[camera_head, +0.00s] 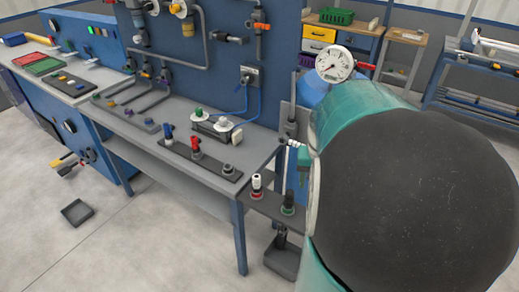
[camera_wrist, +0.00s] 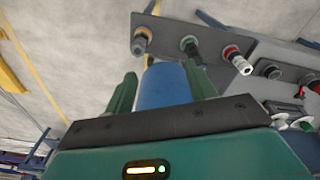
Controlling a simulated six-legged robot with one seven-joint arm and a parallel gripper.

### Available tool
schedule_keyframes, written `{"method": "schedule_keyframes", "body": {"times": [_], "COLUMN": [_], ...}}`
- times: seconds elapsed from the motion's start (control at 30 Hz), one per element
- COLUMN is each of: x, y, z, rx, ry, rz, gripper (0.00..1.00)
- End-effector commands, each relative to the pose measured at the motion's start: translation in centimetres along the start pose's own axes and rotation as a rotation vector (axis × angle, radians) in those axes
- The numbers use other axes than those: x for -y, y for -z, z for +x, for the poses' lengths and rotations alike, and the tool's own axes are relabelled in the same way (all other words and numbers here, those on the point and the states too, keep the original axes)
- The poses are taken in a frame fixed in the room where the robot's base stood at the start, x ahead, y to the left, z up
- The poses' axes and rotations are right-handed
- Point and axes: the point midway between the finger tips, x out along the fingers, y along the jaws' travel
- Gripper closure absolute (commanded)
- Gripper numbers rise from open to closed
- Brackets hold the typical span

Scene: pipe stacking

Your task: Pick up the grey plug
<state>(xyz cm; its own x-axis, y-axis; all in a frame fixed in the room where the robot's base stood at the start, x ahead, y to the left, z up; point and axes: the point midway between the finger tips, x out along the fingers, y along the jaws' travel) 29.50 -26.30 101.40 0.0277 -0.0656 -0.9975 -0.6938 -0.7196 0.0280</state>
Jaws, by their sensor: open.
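My gripper (camera_wrist: 161,74) shows in the wrist view with its two green fingers apart. A blue rounded shape (camera_wrist: 165,88) shows between them; I cannot tell how far beyond them it is. A dark side shelf (camera_wrist: 168,27) lies past the fingertips. A grey plug-like piece with a yellowish ring (camera_wrist: 141,36) stands at its left end, apart from the fingers. A green-and-black plug (camera_wrist: 190,45) and a red-and-white plug (camera_wrist: 236,60) stand to its right. In the head view my arm hides the shelf's right end and the grey piece.
In the head view the shelf (camera_head: 262,203) with the white-and-red plug (camera_head: 256,186) and green plug (camera_head: 288,200) joins the workbench (camera_head: 215,192). A blue plug (camera_head: 168,133) and red plug (camera_head: 195,146) stand on the bench. A dark tray (camera_head: 77,212) lies on open floor.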

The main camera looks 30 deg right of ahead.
Motion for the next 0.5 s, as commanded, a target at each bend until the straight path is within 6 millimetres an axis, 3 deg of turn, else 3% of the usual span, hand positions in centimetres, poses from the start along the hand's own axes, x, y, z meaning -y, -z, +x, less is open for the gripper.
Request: {"method": "schedule_keyframes", "body": {"times": [0.03,0.2,0.37,0.5], "x": [-1.8,-5.1,-5.6,-5.5], "y": [0.4,0.8,0.7,0.5], "z": [0.9,2.4,3.9,6.5], "rx": [0.024,0.060,0.070,0.072], "ry": [0.007,0.022,0.026,0.026], "rz": [0.047,0.125,0.138,0.138], "gripper": [0.44,0.44,0.44,0.44]}}
